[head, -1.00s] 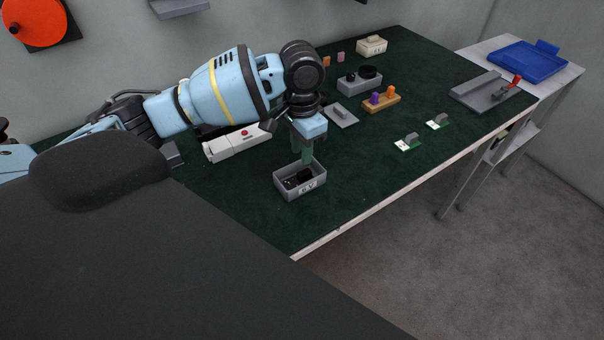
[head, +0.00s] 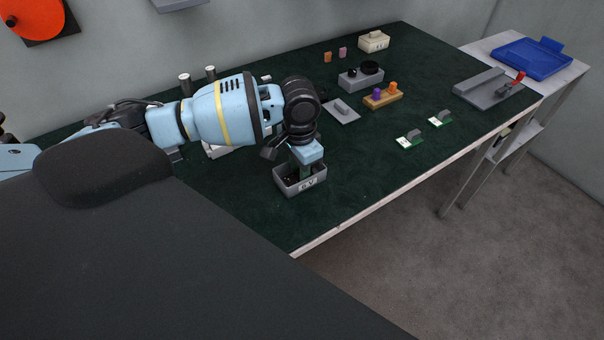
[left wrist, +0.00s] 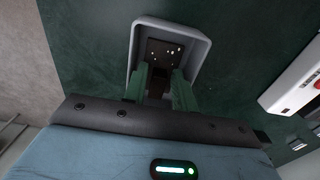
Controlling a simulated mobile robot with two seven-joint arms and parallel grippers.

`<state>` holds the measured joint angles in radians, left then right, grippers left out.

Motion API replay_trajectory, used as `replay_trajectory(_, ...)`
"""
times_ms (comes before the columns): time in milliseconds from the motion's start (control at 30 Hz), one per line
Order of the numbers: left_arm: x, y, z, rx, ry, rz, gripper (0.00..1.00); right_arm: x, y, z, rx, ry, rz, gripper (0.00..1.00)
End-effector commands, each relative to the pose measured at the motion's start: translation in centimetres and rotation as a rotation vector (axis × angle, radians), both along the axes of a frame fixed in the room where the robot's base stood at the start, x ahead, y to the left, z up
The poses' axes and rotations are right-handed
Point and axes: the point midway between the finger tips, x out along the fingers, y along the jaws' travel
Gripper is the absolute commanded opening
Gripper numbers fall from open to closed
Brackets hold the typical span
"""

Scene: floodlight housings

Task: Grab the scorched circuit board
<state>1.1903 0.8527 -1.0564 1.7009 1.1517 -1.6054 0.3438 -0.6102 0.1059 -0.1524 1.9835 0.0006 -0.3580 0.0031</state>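A grey bin labelled "6 V" (head: 312,186) stands near the table's front edge. In the left wrist view, the bin (left wrist: 203,42) holds a dark board with pale specks (left wrist: 165,50), which looks like the scorched circuit board. My left gripper (head: 304,172) points down into the bin. Its two green fingers (left wrist: 161,88) are apart, with a dark brownish part between them; I see no clear grip on it. The fingertips are partly hidden by the bin wall in the head view. My right gripper is not in view.
Two small green boards (head: 408,142) lie to the right on the dark green table mat (head: 370,185). A grey plate, a grey box with black knobs (head: 362,77) and a wooden block with pegs (head: 383,98) stand behind. A white device (left wrist: 297,80) lies beside the bin.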

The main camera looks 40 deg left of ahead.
Motion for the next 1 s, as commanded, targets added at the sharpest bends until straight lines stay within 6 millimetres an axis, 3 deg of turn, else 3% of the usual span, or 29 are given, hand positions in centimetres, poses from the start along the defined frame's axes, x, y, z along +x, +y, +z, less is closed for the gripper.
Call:
replay_trajectory(133,0.0,0.0,0.1,0.0,-0.001,0.0,0.26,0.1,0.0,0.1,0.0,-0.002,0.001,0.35)
replay_trajectory(333,0.0,0.0,0.1,0.0,-0.001,0.0,0.0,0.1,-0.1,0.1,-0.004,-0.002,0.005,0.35)
replay_trajectory(667,0.1,0.0,0.5,-0.002,-0.004,0.0,0.0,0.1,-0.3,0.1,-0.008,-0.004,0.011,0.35)
replay_trajectory(1000,0.2,-0.1,6.2,-0.001,-0.008,0.0,0.0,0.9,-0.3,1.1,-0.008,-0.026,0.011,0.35)
